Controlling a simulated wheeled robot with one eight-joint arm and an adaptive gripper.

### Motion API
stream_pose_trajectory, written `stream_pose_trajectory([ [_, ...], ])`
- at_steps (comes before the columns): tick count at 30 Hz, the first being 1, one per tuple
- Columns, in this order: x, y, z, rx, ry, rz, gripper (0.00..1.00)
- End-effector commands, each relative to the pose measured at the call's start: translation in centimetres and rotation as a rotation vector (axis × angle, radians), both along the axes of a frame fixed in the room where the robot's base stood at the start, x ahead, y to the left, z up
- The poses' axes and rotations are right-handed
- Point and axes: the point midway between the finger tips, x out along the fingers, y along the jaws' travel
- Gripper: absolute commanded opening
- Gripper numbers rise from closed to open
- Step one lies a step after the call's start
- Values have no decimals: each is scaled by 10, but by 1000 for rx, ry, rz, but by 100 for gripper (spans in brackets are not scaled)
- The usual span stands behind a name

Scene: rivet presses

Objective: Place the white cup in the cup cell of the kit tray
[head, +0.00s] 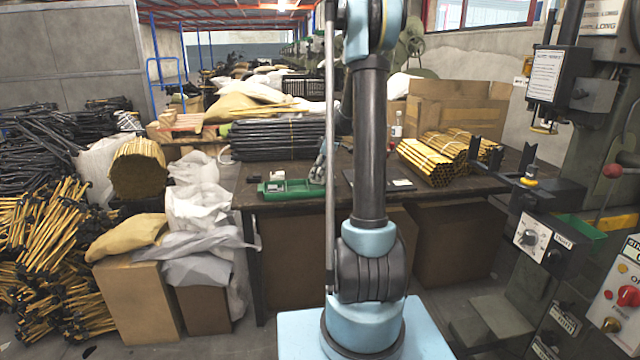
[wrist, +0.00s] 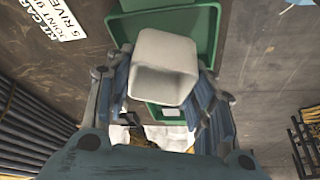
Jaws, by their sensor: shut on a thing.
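The white cup (wrist: 165,62) is held between the two fingers of my gripper (wrist: 168,90) in the wrist view, with its squarish opening towards the camera. Behind it is the green kit tray (wrist: 208,38), whose upper part shows around the cup; the cup hides part of its cells. I cannot tell how far the cup is above the tray floor. In the head view the tray (head: 300,191) lies on the workbench, and my gripper (head: 318,173) is at its right end. The cup is not clearly visible there.
A small white item (head: 277,176) is at the tray's left part. A printed card (wrist: 58,18) lies on the bench top. Black rods (head: 270,140) are stacked behind, and yellow tube bundles (head: 432,158) lie to the right. A white-capped bottle (head: 397,125) stands behind.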

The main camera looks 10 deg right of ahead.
Motion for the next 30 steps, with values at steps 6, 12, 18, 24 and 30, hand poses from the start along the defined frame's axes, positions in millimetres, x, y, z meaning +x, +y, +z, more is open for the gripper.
stream_pose_trajectory([
  [6, 0, 0, -27, 0, 0, 0, 26],
  [12, 0, 0, -39, 0, 0, 0, 26],
  [18, 0, 0, -39, 0, 0, 0, 26],
  [24, 0, 0, -41, 0, 0, 0, 58],
  [30, 0, 0, -41, 0, 0, 0, 58],
])
